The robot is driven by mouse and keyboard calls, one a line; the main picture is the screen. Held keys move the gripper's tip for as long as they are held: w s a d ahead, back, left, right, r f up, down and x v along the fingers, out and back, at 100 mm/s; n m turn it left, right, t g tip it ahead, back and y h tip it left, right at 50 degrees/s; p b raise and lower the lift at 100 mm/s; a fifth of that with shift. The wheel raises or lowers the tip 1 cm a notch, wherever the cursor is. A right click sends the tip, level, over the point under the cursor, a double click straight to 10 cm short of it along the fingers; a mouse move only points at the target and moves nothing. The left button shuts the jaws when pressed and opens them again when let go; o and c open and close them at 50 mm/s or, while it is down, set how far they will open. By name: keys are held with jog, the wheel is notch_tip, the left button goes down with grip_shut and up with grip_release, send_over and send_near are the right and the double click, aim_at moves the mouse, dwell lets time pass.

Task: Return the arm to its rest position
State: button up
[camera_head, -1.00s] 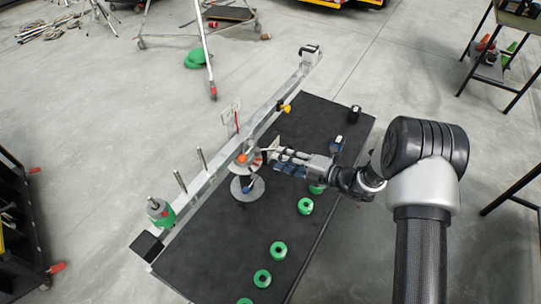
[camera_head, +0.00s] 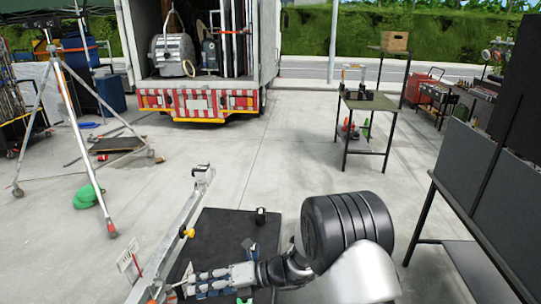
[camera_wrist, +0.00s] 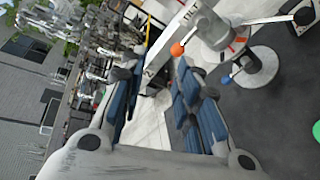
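My arm reaches from the lower right of the head view out over the black mat (camera_head: 226,226). My gripper (camera_head: 190,284) is at the bottom left of that view, near the silver rail (camera_head: 172,236). In the wrist view the two blue-padded fingers of my gripper (camera_wrist: 158,72) stand apart, with floor and background showing between them and nothing held. A silver stand with round discs (camera_wrist: 252,68) and an orange ball (camera_wrist: 177,49) are just beyond the right finger, apart from it.
A black item (camera_head: 260,216) stands on the mat. A tripod (camera_head: 88,150) is at the left with a green bundle (camera_head: 87,196) at its foot. A truck (camera_head: 200,70) is behind. A table (camera_head: 369,105) and dark panels stand right. Open floor lies between.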

jog(key=s+d+r+n+h, duration=0.6)
jog(key=s+d+r+n, duration=0.7)
jog(key=n, duration=0.4)
jog(key=s+d+r+n+t+h, duration=0.1)
jog(key=s+d+n+h, duration=0.2)
jog(key=d, duration=0.3)
jog(key=s+d+n+t+h+b, duration=0.1)
jog(key=s+d+n+t+h, duration=0.1)
jog(key=s+d+n, duration=0.2)
jog(key=s+d+r+n+t+h, duration=0.1)
jog(key=s+d+n+t+h, duration=0.1)
jog(key=d+n, duration=0.5)
jog(key=shift+s+d+r+h, duration=0.35)
jog(key=shift+s+d+h, duration=0.45)
jog(key=shift+s+d, duration=0.45)
